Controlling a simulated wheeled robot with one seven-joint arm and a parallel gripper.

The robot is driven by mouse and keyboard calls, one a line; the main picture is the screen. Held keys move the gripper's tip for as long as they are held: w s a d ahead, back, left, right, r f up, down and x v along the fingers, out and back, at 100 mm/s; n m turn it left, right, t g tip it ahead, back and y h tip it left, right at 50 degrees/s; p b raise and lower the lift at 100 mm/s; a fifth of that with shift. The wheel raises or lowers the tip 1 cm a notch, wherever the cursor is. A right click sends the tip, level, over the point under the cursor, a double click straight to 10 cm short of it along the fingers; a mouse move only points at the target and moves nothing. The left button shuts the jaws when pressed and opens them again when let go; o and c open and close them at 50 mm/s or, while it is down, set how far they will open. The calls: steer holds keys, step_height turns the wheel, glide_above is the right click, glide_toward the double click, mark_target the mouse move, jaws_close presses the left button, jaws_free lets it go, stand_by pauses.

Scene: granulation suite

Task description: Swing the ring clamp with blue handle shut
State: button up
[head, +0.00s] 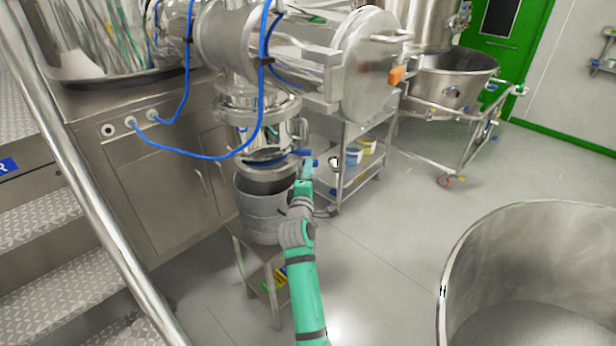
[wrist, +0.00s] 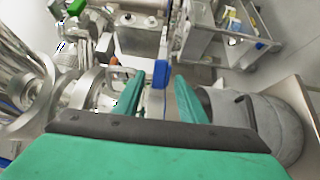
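The blue handle (head: 303,152) of the ring clamp shows in the head view at the right side of the steel outlet, just above the drum. My gripper (head: 306,170) reaches it from below and in front. In the wrist view the blue handle (wrist: 159,74) stands between the two green fingertips of my gripper (wrist: 158,82). The fingers are apart, with a gap visible on both sides of the handle, so I see no grip on it. The clamp's ring (head: 266,160) is mostly shadowed around the outlet's lower end; its opening is not clear.
A grey drum (head: 262,212) stands on a low stand under the outlet; it also shows at right in the wrist view (wrist: 278,125). A steel shelf cart (head: 352,165) is close behind. Stairs with a handrail (head: 105,215) lie left. A large steel vessel (head: 540,225) stands right.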

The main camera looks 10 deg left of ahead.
steer(key=shift+s+d, duration=0.1)
steer(key=shift+s, duration=0.75)
steer(key=shift+c, duration=0.4)
steer(key=shift+s, duration=0.15)
steer(key=c, duration=0.5)
steer(key=s, duration=0.3)
steer(key=s+d, duration=0.1)
steer(key=s, duration=0.7)
steer(key=shift+d+f, duration=0.1)
steer(key=shift+d, duration=0.2)
jaws_close()
steer(key=w+a, duration=0.1)
steer(key=w, duration=1.3)
steer(key=shift+a, duration=0.3)
